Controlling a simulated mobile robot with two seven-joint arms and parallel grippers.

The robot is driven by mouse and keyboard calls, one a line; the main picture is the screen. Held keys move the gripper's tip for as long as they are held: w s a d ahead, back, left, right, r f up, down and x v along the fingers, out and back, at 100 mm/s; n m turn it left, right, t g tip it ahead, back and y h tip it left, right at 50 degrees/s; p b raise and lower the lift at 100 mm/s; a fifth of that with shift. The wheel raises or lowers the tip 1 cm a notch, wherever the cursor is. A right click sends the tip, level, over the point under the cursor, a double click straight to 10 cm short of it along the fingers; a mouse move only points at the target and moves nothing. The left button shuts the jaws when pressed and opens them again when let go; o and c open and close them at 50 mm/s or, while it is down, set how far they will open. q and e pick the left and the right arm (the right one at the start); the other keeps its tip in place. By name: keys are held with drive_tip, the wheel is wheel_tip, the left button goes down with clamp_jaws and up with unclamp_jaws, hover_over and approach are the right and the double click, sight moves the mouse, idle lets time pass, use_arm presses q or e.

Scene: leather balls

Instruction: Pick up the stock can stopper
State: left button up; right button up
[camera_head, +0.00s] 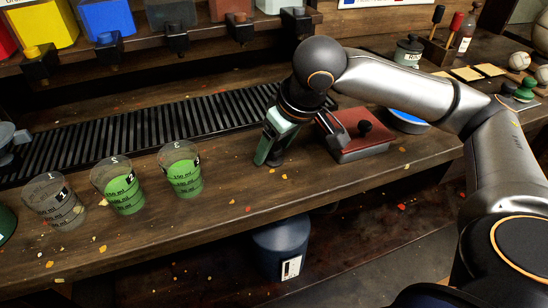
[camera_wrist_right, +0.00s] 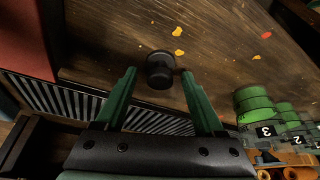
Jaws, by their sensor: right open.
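The stopper, a small black round knob-like piece, stands on the wooden counter in the right wrist view (camera_wrist_right: 160,70). In the head view it shows as a dark shape (camera_head: 277,158) at the foot of my right gripper's green fingers, partly hidden. My right gripper (camera_head: 270,148) is open and points down at the counter, left of a red box. In the wrist view its two green fingers (camera_wrist_right: 158,76) stand apart, one on each side of the stopper, with a gap to it on both sides. My left gripper is not in view.
The red lidded box (camera_head: 352,145) with a black knob stands close right of the gripper. Three measuring cups (camera_head: 181,172), two with green liquid, stand to the left. A black slotted grate (camera_head: 130,135) runs behind. A blue container (camera_head: 279,250) stands below the counter.

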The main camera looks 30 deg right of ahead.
drive_tip(key=shift+w+f, duration=0.1)
drive_tip(key=shift+f, duration=0.2)
drive_tip(key=shift+c, duration=0.4)
clamp_jaws()
